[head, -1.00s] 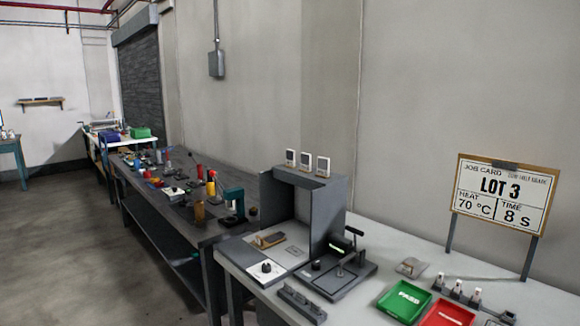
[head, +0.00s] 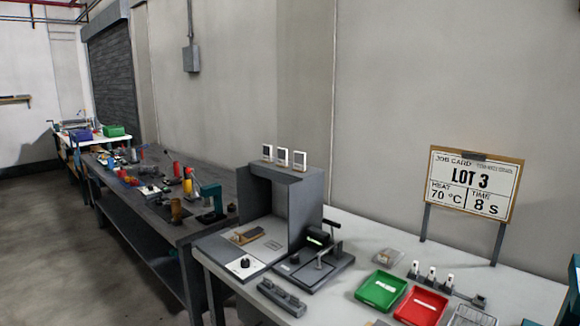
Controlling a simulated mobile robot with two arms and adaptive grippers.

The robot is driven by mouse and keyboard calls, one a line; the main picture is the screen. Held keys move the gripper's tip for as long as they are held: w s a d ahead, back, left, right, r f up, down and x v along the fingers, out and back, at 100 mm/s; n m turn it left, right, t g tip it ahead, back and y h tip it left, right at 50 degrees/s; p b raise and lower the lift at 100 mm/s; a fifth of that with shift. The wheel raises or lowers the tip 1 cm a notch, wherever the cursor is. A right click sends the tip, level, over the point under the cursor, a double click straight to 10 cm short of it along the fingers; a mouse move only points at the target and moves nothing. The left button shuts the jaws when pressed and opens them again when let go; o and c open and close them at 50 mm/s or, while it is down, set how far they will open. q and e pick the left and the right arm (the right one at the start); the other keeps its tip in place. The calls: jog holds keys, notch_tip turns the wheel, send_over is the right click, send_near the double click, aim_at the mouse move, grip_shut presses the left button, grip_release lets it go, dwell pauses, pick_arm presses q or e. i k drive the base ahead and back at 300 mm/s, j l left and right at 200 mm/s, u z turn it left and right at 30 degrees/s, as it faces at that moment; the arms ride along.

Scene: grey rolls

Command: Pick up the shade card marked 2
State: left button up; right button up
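Three small white cards in dark frames stand upright in a row on top of a grey open-fronted booth (head: 300,203). They are the left card (head: 267,153), the middle card (head: 283,156) and the right card (head: 299,160). Their marks are too small to read, so I cannot tell which one is marked 2. Neither of my grippers shows in the head view.
The pale bench (head: 350,232) holds a green tray (head: 365,297), a red tray (head: 412,314), a black press (head: 318,264) and a row of small white-topped pieces (head: 430,275). A job card board (head: 472,184) stands behind. A dark cluttered bench (head: 140,213) adjoins at left.

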aim_at(282, 153)
jog(key=i+j, duration=0.15)
jog(key=i, duration=0.25)
jog(key=i+j+z, duration=0.15)
jog(key=i+z, duration=0.2)
jog(key=i+j+z, duration=0.2)
jog(key=z, duration=0.15)
jog(key=i+j+z, duration=0.2)
jog(key=j+z, duration=0.15)
